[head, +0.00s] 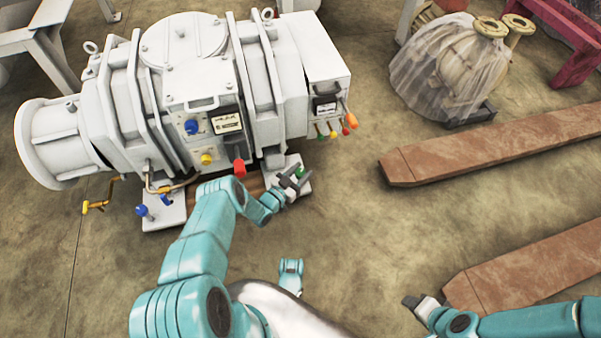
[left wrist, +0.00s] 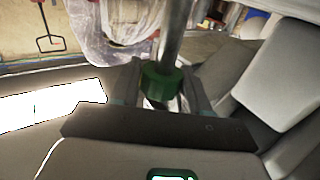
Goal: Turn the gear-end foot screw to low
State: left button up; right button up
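The green foot screw (head: 300,171) is at the front right foot of the white screw vacuum machine (head: 185,100). In the left wrist view its green hex nut (left wrist: 161,84) sits on an upright metal rod. My left gripper (head: 295,179) has a finger on either side of the nut, and the nut appears to fill the gap between them. A blue foot screw (head: 142,210) stands at the machine's front left foot. My right gripper (head: 413,301) is low at the right, away from the machine; its fingers are too small to read.
A brown pallet fork (head: 490,145) lies right of the machine, with a second (head: 525,265) nearer my right arm. A plastic-wrapped part (head: 445,65) is at the back right. The floor right of the green screw is clear. A yellow-handled valve (head: 97,206) sticks out left.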

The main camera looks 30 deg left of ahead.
pick_arm(q)
jog(key=shift+n+y, duration=0.4)
jog(key=shift+y, duration=0.2)
pick_arm(e)
jog(key=shift+s+r, duration=0.1)
jog(key=shift+r, duration=0.1)
pick_arm(q)
jog(key=shift+d+n+y+p, duration=0.1)
jog(key=shift+n+y+p, duration=0.45)
jog(key=shift+y, duration=0.35)
jog(key=n+y, duration=0.2)
jog(key=y, duration=0.2)
jog(key=shift+n+g, duration=0.35)
jog(key=shift+g, duration=0.05)
jog(key=n+g+y, duration=0.1)
jog(key=n+y, duration=0.1)
jog(key=y, duration=0.1)
jog(key=n+g+y+b, duration=0.1)
jog(key=n+g+y, duration=0.1)
jog(key=y, duration=0.1)
jog(key=shift+f, duration=0.1)
jog(key=shift+n+g+y, duration=1.7)
jog(key=shift+g, duration=0.1)
pick_arm(e)
jog(key=shift+f, duration=0.2)
pick_arm(q)
jog(key=shift+g, duration=0.3)
jog(key=o, duration=1)
